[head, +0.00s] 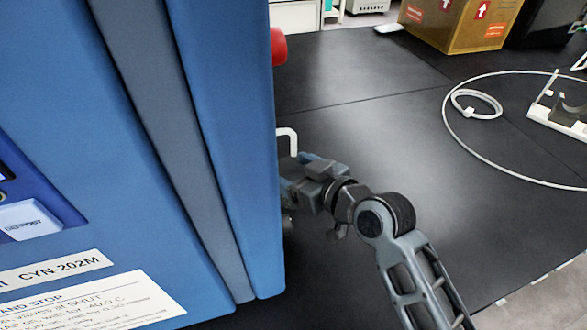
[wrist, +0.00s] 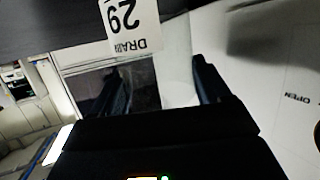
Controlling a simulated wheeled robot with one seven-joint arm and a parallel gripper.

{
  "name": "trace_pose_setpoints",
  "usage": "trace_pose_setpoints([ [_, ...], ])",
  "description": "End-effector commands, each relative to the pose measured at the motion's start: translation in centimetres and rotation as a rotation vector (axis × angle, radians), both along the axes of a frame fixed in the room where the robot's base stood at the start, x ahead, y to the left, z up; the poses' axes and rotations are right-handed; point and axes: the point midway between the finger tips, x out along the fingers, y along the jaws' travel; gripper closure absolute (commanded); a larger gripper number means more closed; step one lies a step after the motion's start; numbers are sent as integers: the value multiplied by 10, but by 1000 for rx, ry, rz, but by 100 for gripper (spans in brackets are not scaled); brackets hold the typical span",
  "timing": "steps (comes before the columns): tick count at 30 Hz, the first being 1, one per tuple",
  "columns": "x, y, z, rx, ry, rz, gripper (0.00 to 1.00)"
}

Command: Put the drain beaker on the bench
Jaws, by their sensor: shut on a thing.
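In the wrist view a pale label reading "DRAIN 29" (wrist: 130,28) shows upside down above my fingers. It seems to sit on a clear vessel, the drain beaker, whose outline is hard to make out. My gripper (wrist: 160,78) has its two dark fingers either side of a pale, see-through area and is shut on what appears to be this beaker. In the head view my gripper (head: 291,188) is at the right side of the blue freeze dryer (head: 225,130). The dryer's edge hides the fingertips and the beaker. The black bench (head: 370,130) extends to the right.
A white bent piece (head: 288,134) and a red knob (head: 279,46) stick out beside the dryer. A cardboard box (head: 455,25) stands at the back. A white cable (head: 447,125) and a white stand (head: 560,115) lie at the right. The middle of the bench is clear.

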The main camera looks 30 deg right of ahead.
Motion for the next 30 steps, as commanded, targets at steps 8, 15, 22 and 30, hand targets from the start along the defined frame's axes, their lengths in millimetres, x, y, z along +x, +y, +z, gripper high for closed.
trace_pose_setpoints([
  [8,0,0,0,0,-1,0,61],
  [15,0,0,-5,0,-1,0,61],
  [22,0,0,-9,0,-1,0,61],
  [30,0,0,-11,0,-1,0,14],
])
